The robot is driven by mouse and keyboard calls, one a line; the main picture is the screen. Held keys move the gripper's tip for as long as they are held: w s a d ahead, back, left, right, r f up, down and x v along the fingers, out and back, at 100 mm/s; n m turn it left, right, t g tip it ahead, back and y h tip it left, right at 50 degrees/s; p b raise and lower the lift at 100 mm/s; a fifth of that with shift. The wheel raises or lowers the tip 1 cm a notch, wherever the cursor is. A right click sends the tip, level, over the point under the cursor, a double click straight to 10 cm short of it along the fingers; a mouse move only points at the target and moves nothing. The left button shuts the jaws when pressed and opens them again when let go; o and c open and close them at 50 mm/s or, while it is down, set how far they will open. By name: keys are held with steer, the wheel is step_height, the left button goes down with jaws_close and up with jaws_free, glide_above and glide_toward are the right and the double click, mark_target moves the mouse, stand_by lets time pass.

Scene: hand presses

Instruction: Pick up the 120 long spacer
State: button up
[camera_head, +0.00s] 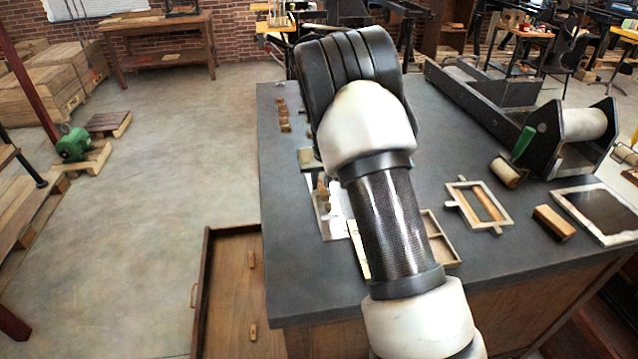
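I cannot make out which piece is the 120 long spacer; no label is readable. Several small brown wooden blocks (284,115) lie in a row near the left edge of the dark worktable (290,215). A long wooden bar (488,204) lies inside a pale rectangular frame on the right half. My arm reaches from the bottom over the table and covers its middle. My gripper cannot be seen; its fingers are hidden behind the arm or out of view.
A wooden block (554,222) and a dark framed plate (602,211) lie at the right. A roller press (575,135) and a green-handled roller (507,170) stand behind them. A shallow tray (443,249) and papers lie partly behind my arm. Open floor is at the left.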

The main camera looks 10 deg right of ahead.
steer(key=shift+c, duration=0.2)
jaws_close()
